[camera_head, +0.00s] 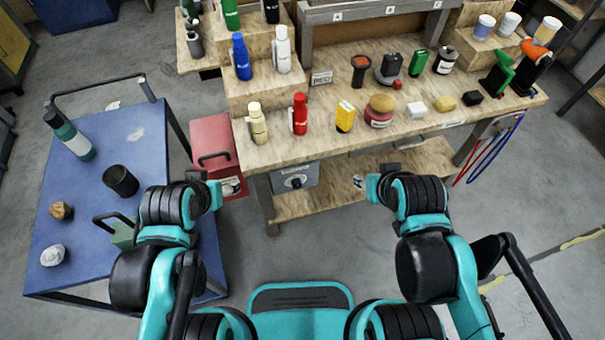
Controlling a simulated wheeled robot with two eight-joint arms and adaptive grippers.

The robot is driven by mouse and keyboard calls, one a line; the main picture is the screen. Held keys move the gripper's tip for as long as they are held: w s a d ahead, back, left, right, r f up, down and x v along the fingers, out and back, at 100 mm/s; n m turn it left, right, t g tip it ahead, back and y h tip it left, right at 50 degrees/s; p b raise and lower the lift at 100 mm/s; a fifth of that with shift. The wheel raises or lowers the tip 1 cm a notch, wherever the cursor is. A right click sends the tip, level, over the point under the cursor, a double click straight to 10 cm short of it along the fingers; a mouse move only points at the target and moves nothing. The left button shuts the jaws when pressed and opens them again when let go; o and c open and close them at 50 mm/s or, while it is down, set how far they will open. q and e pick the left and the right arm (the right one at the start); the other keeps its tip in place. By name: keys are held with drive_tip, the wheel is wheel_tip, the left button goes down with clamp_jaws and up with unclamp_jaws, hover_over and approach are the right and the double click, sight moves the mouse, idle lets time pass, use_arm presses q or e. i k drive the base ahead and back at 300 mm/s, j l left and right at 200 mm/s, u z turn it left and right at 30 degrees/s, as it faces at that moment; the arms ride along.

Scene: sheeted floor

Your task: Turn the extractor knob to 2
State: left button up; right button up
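The extractor knob (296,181) is a small round dial on the front of a grey control box (296,170). The box is fixed below the front edge of the wooden workbench (340,144), left of its middle. The dial's markings are too small to read, so its setting cannot be told. My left gripper (197,175) is left of the box, in front of the red box, and apart from the knob. My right gripper (389,168) is right of the control box, in front of the bench, and also apart from the knob. The fingers of both are too small and hidden to judge.
A red box (215,148) with a black handle stands left of the control box. A blue cart (108,160) with a bottle, a black cup and stones is at the left. Bottles and several small items line the bench top. Floor (300,232) before the bench is clear.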

sight(296, 183)
drive_tip(key=u, duration=0.4)
drive_tip(key=l+u, duration=0.3)
drive_tip(key=u, duration=0.2)
drive_tip(key=k+l+u, duration=0.15)
drive_tip(key=l+u, duration=0.15)
drive_tip(key=u, duration=0.15)
drive_tip(key=k+l+u, duration=0.15)
drive_tip(key=u, duration=0.35)
drive_tip(key=k+l+u, duration=0.15)
drive_tip(key=k+l, duration=0.35)
drive_tip(key=k+l+u, duration=0.2)
drive_tip(key=k+l, duration=0.25)
drive_tip(key=k, duration=0.2)
